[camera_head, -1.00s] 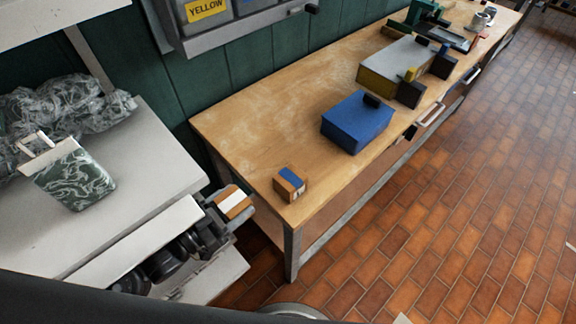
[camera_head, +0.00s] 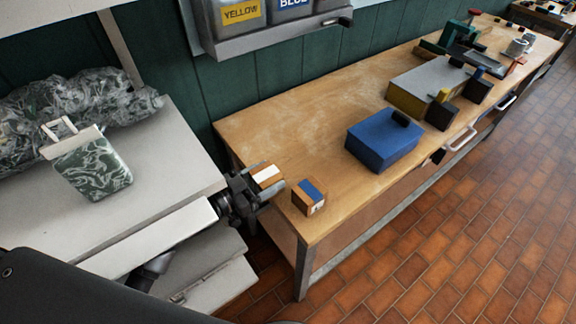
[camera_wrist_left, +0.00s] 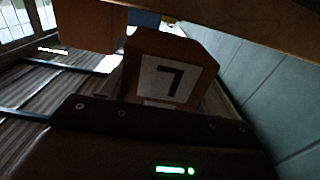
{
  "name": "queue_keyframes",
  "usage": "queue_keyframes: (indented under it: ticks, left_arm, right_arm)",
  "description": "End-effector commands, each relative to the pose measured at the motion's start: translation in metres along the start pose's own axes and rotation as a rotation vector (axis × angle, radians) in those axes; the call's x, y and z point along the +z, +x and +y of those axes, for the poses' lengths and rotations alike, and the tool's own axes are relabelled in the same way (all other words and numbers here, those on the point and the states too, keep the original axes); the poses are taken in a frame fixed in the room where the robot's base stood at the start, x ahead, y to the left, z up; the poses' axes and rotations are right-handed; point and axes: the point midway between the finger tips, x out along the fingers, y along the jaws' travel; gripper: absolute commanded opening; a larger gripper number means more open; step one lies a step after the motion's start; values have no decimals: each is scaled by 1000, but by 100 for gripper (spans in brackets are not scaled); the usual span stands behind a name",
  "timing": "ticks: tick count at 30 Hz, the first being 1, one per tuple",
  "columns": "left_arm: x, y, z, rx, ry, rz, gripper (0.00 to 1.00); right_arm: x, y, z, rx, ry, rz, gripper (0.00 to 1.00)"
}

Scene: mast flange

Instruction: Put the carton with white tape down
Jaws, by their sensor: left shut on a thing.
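The carton with white tape (camera_head: 267,174) is a small brown box with a white strip across its top. My left gripper (camera_head: 256,184) is shut on it at the near left corner of the wooden bench (camera_head: 262,129). I cannot tell whether the carton touches the bench top. In the left wrist view the held carton (camera_wrist_left: 190,55) shows a white label with a black 7. A second small carton with blue tape (camera_head: 309,196) stands on the bench just right of the held one, with a small gap. My right gripper is not in view.
A blue box (camera_head: 382,146) and a grey and yellow box (camera_head: 428,88) stand farther along the bench. A grey shelf with labelled bins (camera_head: 278,38) hangs above its back edge. A pale counter (camera_head: 158,172) with a green patterned container (camera_head: 94,172) lies left.

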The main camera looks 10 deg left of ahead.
Motion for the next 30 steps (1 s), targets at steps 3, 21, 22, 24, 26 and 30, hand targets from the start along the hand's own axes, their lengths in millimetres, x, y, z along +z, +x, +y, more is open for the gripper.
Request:
queue_keyframes:
  ticks: [3,21,22,24,26,30]
  left_arm:
    - [-2,17,0,0,0,2,32]
    - [8,69,0,-2,-2,-3,32]
    - [11,68,0,-2,-2,-2,32]
    - [14,68,0,-1,0,-1,32]
    - [15,68,0,-1,2,0,32]
    - [15,68,0,-1,2,1,32]
  right_arm:
    - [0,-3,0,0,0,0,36]
    - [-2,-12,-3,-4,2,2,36]
    - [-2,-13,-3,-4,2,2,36]
    - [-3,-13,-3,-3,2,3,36]
    - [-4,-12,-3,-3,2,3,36]
    - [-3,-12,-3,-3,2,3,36]
